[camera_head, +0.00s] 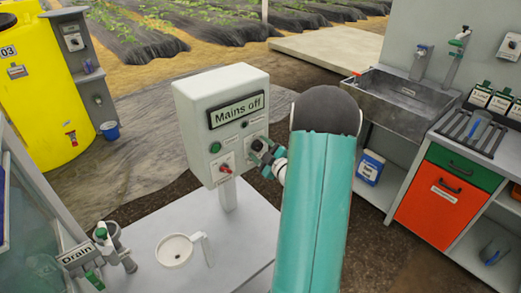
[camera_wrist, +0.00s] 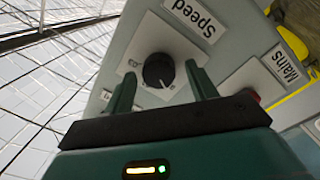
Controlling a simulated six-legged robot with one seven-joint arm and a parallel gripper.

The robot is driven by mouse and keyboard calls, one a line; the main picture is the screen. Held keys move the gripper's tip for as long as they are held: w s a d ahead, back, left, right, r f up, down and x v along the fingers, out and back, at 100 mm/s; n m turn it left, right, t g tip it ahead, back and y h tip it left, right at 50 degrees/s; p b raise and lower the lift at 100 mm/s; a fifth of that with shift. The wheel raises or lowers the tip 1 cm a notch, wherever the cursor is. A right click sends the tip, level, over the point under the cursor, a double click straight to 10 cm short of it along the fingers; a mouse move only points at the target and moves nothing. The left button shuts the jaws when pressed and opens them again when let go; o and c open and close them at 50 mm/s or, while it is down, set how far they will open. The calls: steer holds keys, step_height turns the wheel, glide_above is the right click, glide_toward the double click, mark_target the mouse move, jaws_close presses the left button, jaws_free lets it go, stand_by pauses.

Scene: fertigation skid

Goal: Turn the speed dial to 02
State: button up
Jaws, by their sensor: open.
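The speed dial (camera_wrist: 158,70) is a round black knob with a white pointer line, on a light plate under an upside-down "Speed" label (camera_wrist: 194,14) in the wrist view. The pointer faces the lower edge of the picture, towards my gripper; the number it points at cannot be read. My gripper (camera_wrist: 161,72) is open, with one green finger on each side of the dial and no clear contact. In the head view my gripper (camera_head: 267,158) is at the right front of the white control box (camera_head: 200,97), and largely hides the dial there.
The box bears a "Mains off" display (camera_head: 237,110), a green button (camera_head: 215,147) and a red switch (camera_head: 225,168). A "Mains" label (camera_wrist: 283,62) is beside the dial. A sink (camera_head: 405,95) is at the right.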

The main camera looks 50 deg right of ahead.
steer(key=c, duration=1)
steer(key=shift+m, duration=0.3)
steer(key=m, duration=0.5)
steer(key=shift+d+r, duration=0.1)
steer(key=m, duration=0.6)
steer(key=shift+d+g+y, duration=0.1)
steer(key=shift+g+y, duration=0.2)
steer(key=shift+g, duration=0.1)
steer(key=o, duration=1)
